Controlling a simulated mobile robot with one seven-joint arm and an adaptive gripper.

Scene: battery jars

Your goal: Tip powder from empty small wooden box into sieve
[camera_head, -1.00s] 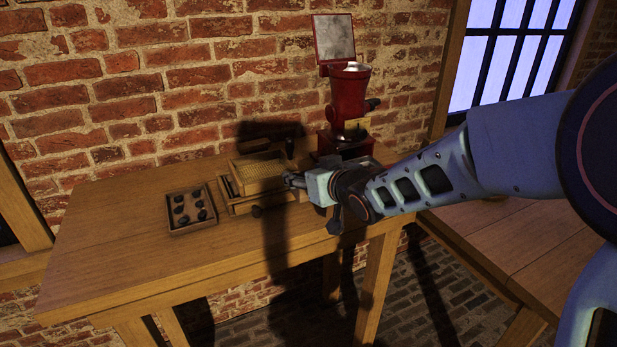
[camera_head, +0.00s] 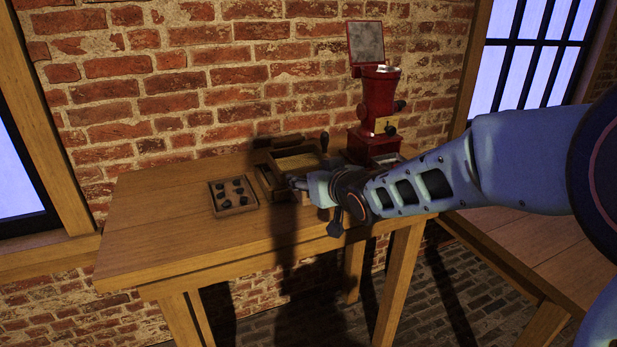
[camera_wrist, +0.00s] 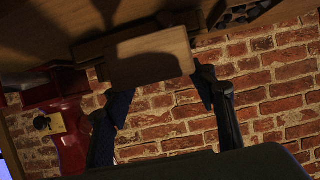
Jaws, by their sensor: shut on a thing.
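In the wrist view, my gripper (camera_wrist: 158,95) is shut on the small wooden box (camera_wrist: 150,57). The box's plain wooden face shows between the two fingers. Its inside and any powder are hidden. In the head view, my gripper (camera_head: 298,183) is at the near edge of a rectangular wooden frame with a pale inner surface, likely the sieve (camera_head: 301,162). The fingers are small there, and I cannot tell the held box apart from the frame, nor whether they touch.
A square tray with several dark lumps (camera_head: 216,207) stands left of the frame. A red grinder (camera_head: 380,105) with an open lid stands behind right. A dark piece (camera_head: 278,140) lies by the brick wall. The table's left part (camera_head: 150,215) is clear.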

